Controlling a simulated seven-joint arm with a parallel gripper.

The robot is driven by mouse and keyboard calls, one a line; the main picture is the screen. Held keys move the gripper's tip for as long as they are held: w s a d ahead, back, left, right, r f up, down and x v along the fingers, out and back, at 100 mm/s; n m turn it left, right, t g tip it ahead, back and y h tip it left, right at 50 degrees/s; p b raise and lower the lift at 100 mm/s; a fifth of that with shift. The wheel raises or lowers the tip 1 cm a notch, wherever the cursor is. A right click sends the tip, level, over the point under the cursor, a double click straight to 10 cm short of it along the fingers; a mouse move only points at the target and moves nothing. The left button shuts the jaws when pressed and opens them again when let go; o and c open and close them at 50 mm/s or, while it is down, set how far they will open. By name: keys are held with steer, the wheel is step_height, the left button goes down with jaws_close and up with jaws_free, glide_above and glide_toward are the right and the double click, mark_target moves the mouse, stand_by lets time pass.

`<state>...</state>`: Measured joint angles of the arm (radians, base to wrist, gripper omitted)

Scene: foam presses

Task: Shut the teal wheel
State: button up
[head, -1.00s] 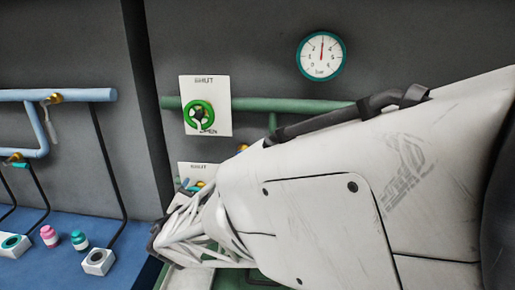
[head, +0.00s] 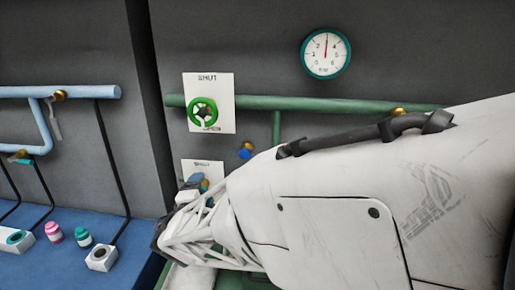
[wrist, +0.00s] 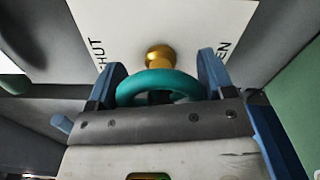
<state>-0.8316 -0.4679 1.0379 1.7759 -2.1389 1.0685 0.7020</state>
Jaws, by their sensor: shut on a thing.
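In the wrist view the teal wheel (wrist: 158,84) is a ring on a gold stem (wrist: 159,56), standing out from a white plate (wrist: 165,22). The plate has lettering at its left ending in "HUT" and at its right ending in "EN". My gripper (wrist: 162,80) is shut on the wheel, with a blue finger at each side of the rim. The wheel's near part is hidden by the gripper body. In the head view my gripper (head: 192,186) is in front of a lower plate marked "SHUT" (head: 203,167). My arm hides most of that plate, and the wheel is not visible there.
A green wheel (head: 203,112) on another white plate (head: 222,123) is just above, by a green pipe (head: 285,103). A round gauge (head: 326,53) hangs higher. Blue pipes and a blue bench (head: 40,265) are left.

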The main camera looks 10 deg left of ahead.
steer(key=shift+m, duration=0.3)
steer(key=o, duration=0.9)
steer(key=shift+s, duration=0.1)
steer(key=shift+s, duration=3.8)
